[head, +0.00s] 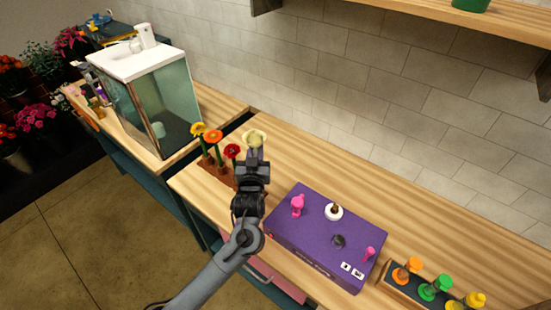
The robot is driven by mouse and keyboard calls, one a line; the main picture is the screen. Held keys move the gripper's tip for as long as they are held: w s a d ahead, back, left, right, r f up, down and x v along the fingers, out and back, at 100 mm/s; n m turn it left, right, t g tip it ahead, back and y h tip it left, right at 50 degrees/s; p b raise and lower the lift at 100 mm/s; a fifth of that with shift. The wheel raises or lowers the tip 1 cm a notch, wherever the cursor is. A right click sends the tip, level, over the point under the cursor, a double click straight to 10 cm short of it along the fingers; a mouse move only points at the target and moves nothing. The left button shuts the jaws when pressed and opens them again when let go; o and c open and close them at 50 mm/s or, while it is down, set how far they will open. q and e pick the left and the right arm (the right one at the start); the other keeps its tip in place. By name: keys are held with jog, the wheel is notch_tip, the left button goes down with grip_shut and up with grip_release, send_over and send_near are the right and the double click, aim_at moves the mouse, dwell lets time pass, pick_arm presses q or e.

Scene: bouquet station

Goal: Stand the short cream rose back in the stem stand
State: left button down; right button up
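The cream rose (254,139) shows its pale round head just past the fingertips of my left gripper (255,157). The gripper appears shut on the rose below the head; the stem is hidden behind the gripper. The rose head shows to the right of the stand's flowers and higher in the picture than the red one. The brown stem stand (216,176) holds a yellow flower (198,130), an orange flower (213,136) and a red flower (232,151). The stand's right end is hidden by my gripper and arm. My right gripper is not in view.
A purple box (298,239) with pink, white and dark pieces on top lies right of my arm. A rack (405,292) with orange, green and yellow items stands at lower right. A glass-sided cabinet (150,107) stands at left. The bench behind the box is clear.

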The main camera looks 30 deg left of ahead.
pick_arm(q)
jog(key=shift+y, duration=0.3)
jog(key=shift+a+f+b, duration=0.35)
jog(key=shift+f+b, duration=0.5)
jog(key=shift+b, duration=0.1)
jog(key=shift+a+f+b, duration=0.4)
jog(key=shift+f+b, duration=0.5)
jog(key=shift+a+f+b, duration=0.35)
jog(key=shift+f+b, duration=0.5)
jog(key=shift+b, duration=0.1)
jog(key=shift+f+p, duration=0.4)
jog(key=shift+p, duration=0.25)
jog(key=shift+f, duration=1.3)
dwell(0.8)
jog(key=shift+f+b, duration=0.3)
dwell(0.4)
